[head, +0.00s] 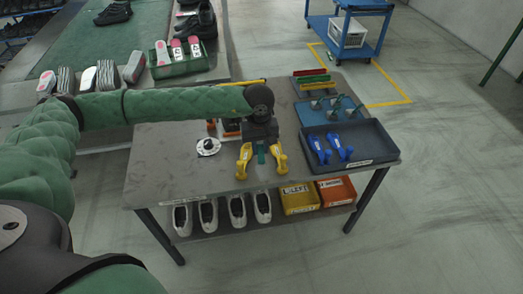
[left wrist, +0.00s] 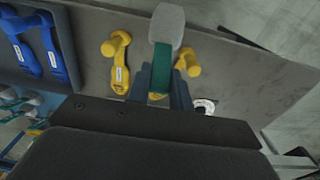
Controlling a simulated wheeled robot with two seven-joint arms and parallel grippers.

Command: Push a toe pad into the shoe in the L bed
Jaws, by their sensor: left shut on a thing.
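My left gripper (head: 261,150) is over the front of the grey table, shut on a green piece (head: 262,154). In the left wrist view this held piece (left wrist: 163,50) is a green band with a rounded grey end; I cannot tell for certain that it is a toe pad. Two yellow pieces with knobbed ends lie either side of it, one at left (head: 243,161) and one at right (head: 279,158). Several white shoes (head: 208,214) stand on the lower shelf. I cannot make out the L bed or a shoe in it. My right gripper is not in view.
A dark tray (head: 384,150) with two blue pieces (head: 330,149) is at the table's right. Behind it are a blue rack (head: 310,112) and coloured bars. A white disc (head: 208,147) lies left of my gripper. The table's left part is clear.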

